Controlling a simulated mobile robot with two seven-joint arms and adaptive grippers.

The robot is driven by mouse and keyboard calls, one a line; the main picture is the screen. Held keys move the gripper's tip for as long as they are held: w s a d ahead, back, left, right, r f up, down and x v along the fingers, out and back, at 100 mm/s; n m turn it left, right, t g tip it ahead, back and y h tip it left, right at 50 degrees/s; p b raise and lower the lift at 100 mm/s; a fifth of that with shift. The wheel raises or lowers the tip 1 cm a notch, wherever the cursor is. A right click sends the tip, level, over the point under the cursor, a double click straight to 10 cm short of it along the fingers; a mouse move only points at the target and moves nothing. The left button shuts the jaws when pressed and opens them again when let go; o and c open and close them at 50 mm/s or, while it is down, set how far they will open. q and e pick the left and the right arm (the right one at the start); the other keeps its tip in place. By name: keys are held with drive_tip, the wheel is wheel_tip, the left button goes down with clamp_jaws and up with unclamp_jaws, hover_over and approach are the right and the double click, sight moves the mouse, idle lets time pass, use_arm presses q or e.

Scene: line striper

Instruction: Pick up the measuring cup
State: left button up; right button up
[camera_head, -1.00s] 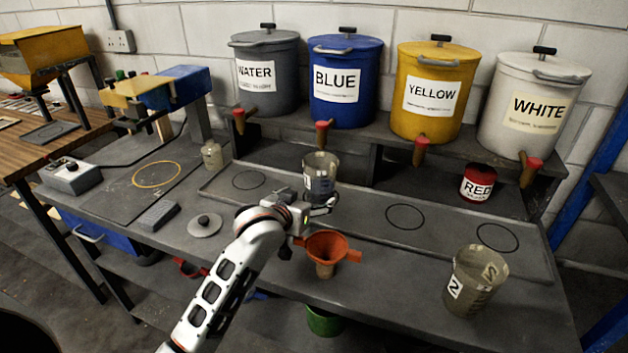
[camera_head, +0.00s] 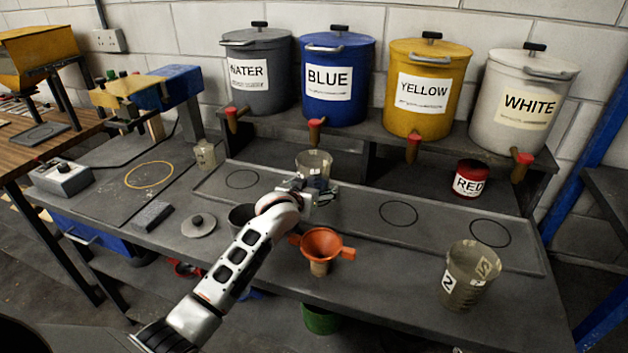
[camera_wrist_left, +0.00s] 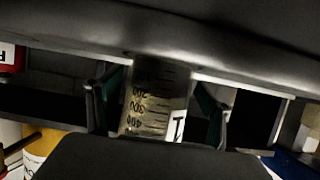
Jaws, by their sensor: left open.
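A clear, greyish measuring cup (camera_head: 314,163) stands on the long tray below the blue bucket. My left gripper (camera_head: 318,193) is in front of it and hides its lower part. In the left wrist view the measuring cup (camera_wrist_left: 155,105), with black graduation marks and a white label, shows between the two spread fingers of my left gripper (camera_wrist_left: 158,112). The fingers are open, with gaps visible on both sides of the cup. A second measuring cup (camera_head: 468,278), labelled 2, stands at the front right of the bench. My right gripper is not in view.
An orange funnel (camera_head: 321,244) sits just in front of my left gripper. A grey pot (camera_head: 241,217) is partly behind my left arm. Red-tipped taps, such as the one under the blue bucket (camera_head: 316,124), overhang the tray (camera_head: 360,205). A red can (camera_head: 470,180) stands farther right.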

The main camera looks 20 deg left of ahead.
use_arm(q)
drive_tip(key=shift+w+f, duration=0.1)
drive_tip(key=shift+w, duration=0.2)
drive_tip(key=c, duration=1.7)
drive_tip(key=shift+o, duration=0.2)
drive_tip(key=shift+d+r, duration=0.1)
drive_tip(key=shift+r, duration=0.1)
